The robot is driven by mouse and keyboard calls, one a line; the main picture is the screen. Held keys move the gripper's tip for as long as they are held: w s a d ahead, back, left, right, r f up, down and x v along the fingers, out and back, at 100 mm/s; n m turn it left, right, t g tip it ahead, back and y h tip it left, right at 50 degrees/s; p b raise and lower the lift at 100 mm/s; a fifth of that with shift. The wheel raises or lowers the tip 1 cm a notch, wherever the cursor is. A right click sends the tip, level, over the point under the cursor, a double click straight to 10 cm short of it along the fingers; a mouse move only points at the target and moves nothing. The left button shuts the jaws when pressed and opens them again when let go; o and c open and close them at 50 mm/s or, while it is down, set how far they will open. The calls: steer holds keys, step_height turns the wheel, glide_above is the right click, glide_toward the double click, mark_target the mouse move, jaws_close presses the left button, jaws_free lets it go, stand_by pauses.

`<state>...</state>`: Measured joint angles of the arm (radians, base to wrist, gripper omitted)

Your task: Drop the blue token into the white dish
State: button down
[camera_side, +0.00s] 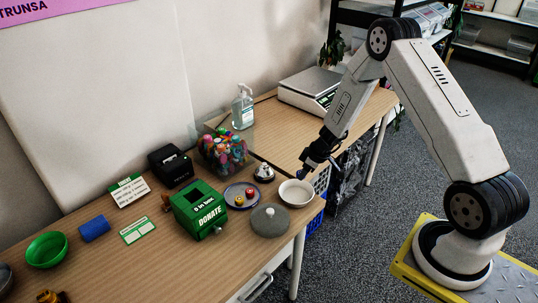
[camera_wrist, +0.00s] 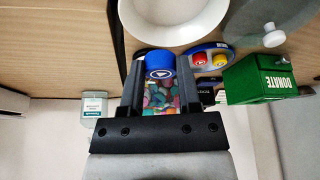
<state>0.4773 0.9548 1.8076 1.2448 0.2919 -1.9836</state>
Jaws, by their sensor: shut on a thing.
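The blue token (camera_wrist: 160,65), a round piece with a white triangle mark, is held between the two fingers of my gripper (camera_wrist: 160,72) in the wrist view. The white dish (camera_wrist: 175,18) shows beyond the fingertips at the top of that view, cut by the frame edge. In the side view the white dish (camera_side: 296,191) stands on the wooden table near its right edge. My gripper (camera_side: 310,163) is above the table, close to the dish and a little above its back right rim.
A blue-rimmed plate (camera_side: 241,203) with red and yellow tokens, a grey disc (camera_side: 270,220) and a bell (camera_side: 264,172) stand close to the dish. A green donation box (camera_side: 199,209), a clear bin of colourful pieces (camera_side: 224,150) and a scale (camera_side: 311,90) are farther off.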

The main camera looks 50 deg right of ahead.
steer(key=shift+c, duration=1.2)
jaws_free()
steer(key=a+v, duration=0.1)
steer(key=v, duration=0.6)
steer(key=shift+d+r, duration=0.3)
steer(key=shift+d, duration=0.25)
steer(key=shift+s, duration=0.15)
steer(key=s+a+r+m, duration=0.1)
steer(key=s+a+r, duration=0.4)
steer(key=a, duration=0.4)
steer(key=s+a+r+m+g+h, duration=0.1)
steer(key=s+a+r+m, duration=0.1)
steer(key=s+a+r, duration=0.4)
steer(key=s+a, duration=0.2)
steer(key=a, duration=0.1)
steer(key=shift+s+a+r+m+g, duration=0.2)
steer(key=shift+s+a+m+g, duration=0.05)
steer(key=shift+s+m+g, duration=0.05)
